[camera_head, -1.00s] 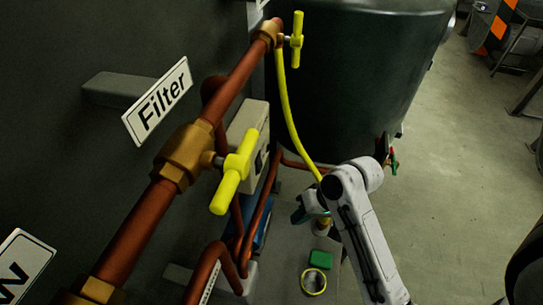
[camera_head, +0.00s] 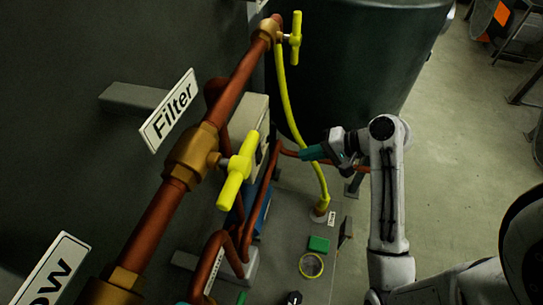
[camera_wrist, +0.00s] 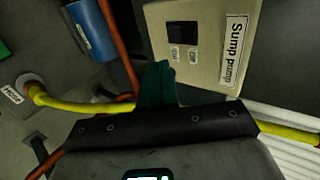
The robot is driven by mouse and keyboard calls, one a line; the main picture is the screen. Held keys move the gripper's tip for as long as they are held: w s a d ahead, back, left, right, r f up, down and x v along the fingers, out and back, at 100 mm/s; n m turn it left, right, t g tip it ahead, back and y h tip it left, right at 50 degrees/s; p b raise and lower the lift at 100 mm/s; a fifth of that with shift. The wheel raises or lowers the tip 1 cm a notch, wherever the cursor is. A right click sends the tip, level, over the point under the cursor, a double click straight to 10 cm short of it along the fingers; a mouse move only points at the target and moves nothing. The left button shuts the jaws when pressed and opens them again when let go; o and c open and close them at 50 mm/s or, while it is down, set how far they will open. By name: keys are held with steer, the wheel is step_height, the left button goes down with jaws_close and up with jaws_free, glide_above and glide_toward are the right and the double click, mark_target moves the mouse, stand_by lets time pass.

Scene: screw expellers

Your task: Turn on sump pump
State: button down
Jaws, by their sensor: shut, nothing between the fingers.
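In the head view the box (camera_head: 246,128) is partly hidden behind the copper pipe and yellow valve handle. My gripper (camera_head: 306,153), with teal fingers, points left toward the box in the head view, apart from it. In the wrist view my gripper (camera_wrist: 157,72) is shut and empty, its fingertips just below and left of the buttons.
Copper pipes with yellow valve handles (camera_head: 238,172) stand on the left. A blue cylinder (camera_wrist: 92,30) lies left of the box. Open floor (camera_head: 450,130) is on the right.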

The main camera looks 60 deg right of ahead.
mark_target(261, 156)
steer(key=w+r+p+x, duration=0.1)
steer(key=x, duration=1)
steer(key=shift+a, duration=0.25)
steer(key=shift+w+r, duration=0.15)
steer(key=shift+r, duration=0.05)
steer(key=shift+w+f, duration=0.1)
steer(key=shift+p, duration=0.4)
steer(key=shift+r+p, duration=0.85)
